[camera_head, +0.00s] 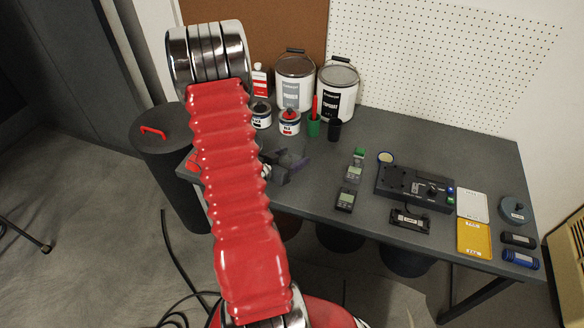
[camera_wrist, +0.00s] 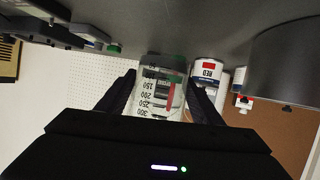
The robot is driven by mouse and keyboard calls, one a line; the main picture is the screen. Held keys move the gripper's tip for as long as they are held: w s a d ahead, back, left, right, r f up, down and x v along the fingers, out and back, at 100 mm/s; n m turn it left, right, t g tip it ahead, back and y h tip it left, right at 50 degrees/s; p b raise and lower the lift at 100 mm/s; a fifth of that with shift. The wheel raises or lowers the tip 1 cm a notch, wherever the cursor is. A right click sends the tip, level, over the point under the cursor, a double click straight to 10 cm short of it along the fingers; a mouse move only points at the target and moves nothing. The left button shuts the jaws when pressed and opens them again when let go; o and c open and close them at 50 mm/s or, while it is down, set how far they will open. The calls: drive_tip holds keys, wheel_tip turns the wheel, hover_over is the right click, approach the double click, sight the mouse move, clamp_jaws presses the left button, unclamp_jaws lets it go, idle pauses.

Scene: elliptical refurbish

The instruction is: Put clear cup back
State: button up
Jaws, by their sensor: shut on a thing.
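The clear cup (camera_wrist: 158,94) with black measuring marks sits between the two dark fingers of my gripper (camera_wrist: 163,98) in the wrist view, which shows the scene upside down. My gripper is shut on the cup's sides. In the head view my gripper (camera_head: 287,164) is over the left part of the grey table (camera_head: 310,187), in front of the small paint cans. I cannot make out the cup there. Whether its base touches the table is unclear.
Small cans (camera_head: 290,122) and (camera_head: 261,115) stand behind my gripper, with large cans (camera_head: 295,82) and (camera_head: 337,96) further back. A green holder (camera_head: 314,127) and black cup (camera_head: 334,130) stand to their right. Meters (camera_head: 346,199) lie right of my gripper.

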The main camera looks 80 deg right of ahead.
drive_tip(key=shift+f, duration=0.6)
drive_tip(key=shift+f, duration=2.1)
drive_tip(key=o, duration=1.1)
drive_tip(key=shift+f, duration=0.1)
drive_tip(key=v, duration=1.2)
drive_tip(key=shift+w, duration=0.1)
